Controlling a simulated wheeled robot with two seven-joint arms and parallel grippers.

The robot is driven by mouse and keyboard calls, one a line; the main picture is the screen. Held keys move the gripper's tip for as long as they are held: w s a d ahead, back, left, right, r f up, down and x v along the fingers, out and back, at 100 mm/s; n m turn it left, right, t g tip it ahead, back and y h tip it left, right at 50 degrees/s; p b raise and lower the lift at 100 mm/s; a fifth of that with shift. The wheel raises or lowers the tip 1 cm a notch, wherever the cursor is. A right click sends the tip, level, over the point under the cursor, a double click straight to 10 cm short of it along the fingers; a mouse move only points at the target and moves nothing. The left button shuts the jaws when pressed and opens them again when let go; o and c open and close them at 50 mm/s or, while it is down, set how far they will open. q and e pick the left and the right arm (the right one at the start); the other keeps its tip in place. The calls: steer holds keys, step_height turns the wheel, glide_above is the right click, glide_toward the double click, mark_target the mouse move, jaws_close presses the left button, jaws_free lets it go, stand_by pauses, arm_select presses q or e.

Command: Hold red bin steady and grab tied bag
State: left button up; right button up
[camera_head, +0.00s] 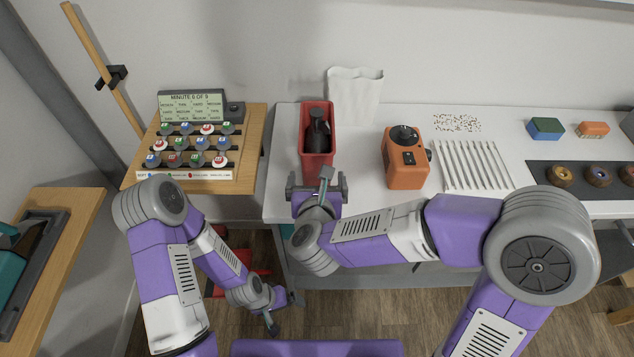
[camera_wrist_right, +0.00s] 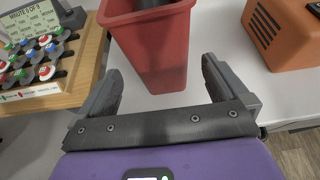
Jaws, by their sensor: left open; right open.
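The red bin (camera_head: 303,158) stands upright near the left front of the white counter. The dark tied bag (camera_head: 318,135) sits inside it, its knot near the rim. My right gripper (camera_head: 317,184) is open at the bin's near side. In the right wrist view the red bin (camera_wrist_right: 160,55) rises just beyond and between the two spread fingers (camera_wrist_right: 160,72); contact cannot be told. Only a dark patch of the bag shows at the bin's top there. My left gripper (camera_head: 283,312) is open and empty, low in front of the counter, away from the bin.
An orange machine (camera_head: 405,165) stands right of the bin, with a white slatted rack (camera_head: 472,165) beyond. A white paper bag (camera_head: 355,90) is behind. A wooden table (camera_head: 255,125) with a display and several colored-lidded pots adjoins at left. A red object (camera_head: 262,258) is below, partly hidden.

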mark_target(317, 141)
arm_select(q)
steer(key=shift+f+b, duration=0.5)
steer(key=shift+f, duration=0.05)
arm_select(e)
steer(key=x, duration=0.6)
steer(key=shift+w+f, duration=0.25)
steer(key=shift+c, duration=0.3)
steer(key=c, duration=1)
arm_select(q)
steer(key=shift+c, duration=0.3)
